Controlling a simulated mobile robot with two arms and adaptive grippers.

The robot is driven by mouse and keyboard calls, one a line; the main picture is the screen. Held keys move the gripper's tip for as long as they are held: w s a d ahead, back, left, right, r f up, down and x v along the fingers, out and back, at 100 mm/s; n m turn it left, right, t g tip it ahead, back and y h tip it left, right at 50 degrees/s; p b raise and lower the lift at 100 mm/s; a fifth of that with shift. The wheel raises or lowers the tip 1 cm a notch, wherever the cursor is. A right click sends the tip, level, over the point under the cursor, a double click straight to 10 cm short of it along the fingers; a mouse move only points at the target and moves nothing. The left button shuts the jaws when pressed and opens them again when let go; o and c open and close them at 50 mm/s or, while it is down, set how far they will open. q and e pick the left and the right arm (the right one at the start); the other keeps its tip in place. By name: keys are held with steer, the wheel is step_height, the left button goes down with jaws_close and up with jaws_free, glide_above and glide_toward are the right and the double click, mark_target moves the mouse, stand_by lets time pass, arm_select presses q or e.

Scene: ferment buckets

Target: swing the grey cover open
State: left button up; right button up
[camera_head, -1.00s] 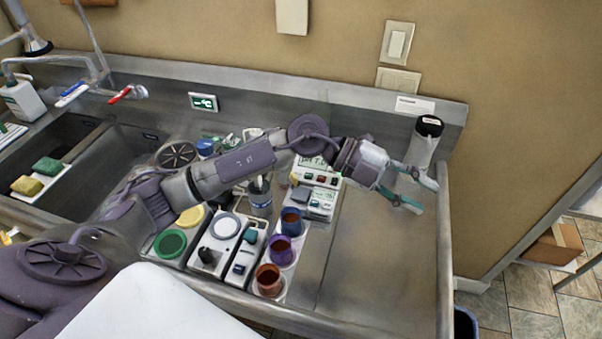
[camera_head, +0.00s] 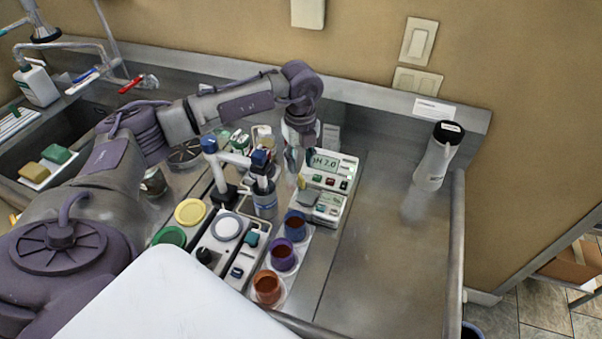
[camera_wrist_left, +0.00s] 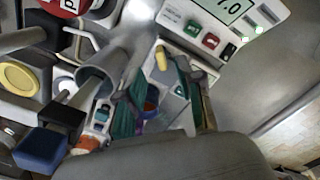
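A white pH meter (camera_head: 335,170) with a lit display stands on the steel counter. A grey flap that looks like the grey cover (camera_head: 304,197) lies on its near part, left of a small lower display. My left gripper (camera_head: 298,160) points down beside the meter's left edge, close above the flap. In the left wrist view, the gripper (camera_wrist_left: 157,80) has its two teal fingers apart with nothing held between them. A small yellow knob (camera_wrist_left: 161,58) shows near the fingertips. The right finger partly hides the flap, so I cannot tell whether they touch. My right gripper is out of view.
Several cups (camera_head: 283,252) stand in a holder in front of the meter. A blue-capped stand (camera_head: 262,160) and a bottle (camera_head: 264,200) are close on the left. A white black-topped canister (camera_head: 438,155) stands at the right; the counter between it and the meter is clear.

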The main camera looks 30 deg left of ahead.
mark_target(301, 176)
arm_select(q)
step_height(301, 176, down, 7)
steer(key=shift+r+p, duration=0.2)
steer(key=shift+p, duration=0.5)
jaws_close()
